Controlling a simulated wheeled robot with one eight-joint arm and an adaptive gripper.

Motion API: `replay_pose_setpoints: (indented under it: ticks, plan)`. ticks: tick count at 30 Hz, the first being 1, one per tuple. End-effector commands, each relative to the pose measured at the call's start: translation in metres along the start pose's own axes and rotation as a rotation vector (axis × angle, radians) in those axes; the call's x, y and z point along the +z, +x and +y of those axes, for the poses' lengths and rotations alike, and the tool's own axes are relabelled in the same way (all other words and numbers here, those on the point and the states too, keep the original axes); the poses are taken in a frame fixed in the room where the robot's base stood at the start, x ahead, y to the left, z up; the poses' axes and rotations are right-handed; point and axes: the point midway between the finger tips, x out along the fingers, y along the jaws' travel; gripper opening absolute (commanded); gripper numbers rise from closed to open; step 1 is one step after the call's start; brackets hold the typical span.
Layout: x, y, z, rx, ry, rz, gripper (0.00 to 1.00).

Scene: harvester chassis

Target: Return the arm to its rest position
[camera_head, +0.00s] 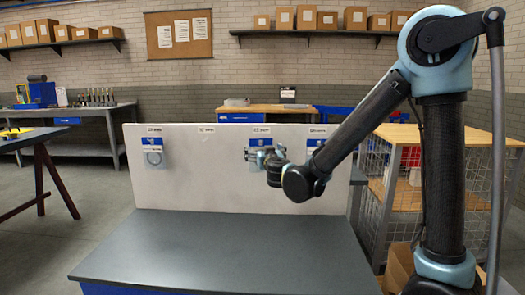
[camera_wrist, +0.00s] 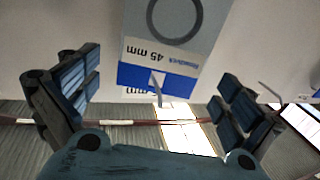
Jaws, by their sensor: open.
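My gripper (camera_head: 266,155) is at the end of my arm, which reaches in from the right over the grey bench in the head view. It hovers in front of the upright white panel, near its middle. In the wrist view my gripper (camera_wrist: 152,92) has its two blue-padded fingers wide apart with nothing held. A blue and white packet (camera_wrist: 160,75) marked "45 mm", with a ring on it, shows upside down beyond the fingers, with a hook at its blue end. The fingers do not appear to touch it.
The white panel (camera_head: 215,180) stands at the back of the grey bench (camera_head: 230,250), whose top is clear. Another ring packet (camera_head: 153,152) hangs at the panel's left. A wire-mesh cage (camera_head: 400,205) with a wooden top stands at right, behind my arm.

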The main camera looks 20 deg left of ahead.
Motion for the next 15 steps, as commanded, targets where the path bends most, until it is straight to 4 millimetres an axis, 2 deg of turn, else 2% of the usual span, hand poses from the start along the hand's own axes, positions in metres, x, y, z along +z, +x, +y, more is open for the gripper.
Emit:
replay_pose_setpoints:
  ticks: [1, 6, 12, 15]
  plan:
    - [0.000, -0.012, -0.001, -0.003, 0.000, 0.000, 1.00]
    - [0.000, -0.044, -0.001, -0.003, 0.000, 0.000, 1.00]
    - [0.001, -0.070, 0.000, -0.002, 0.000, 0.000, 1.00]
    - [0.001, -0.076, 0.000, -0.001, 0.000, 0.000, 1.00]
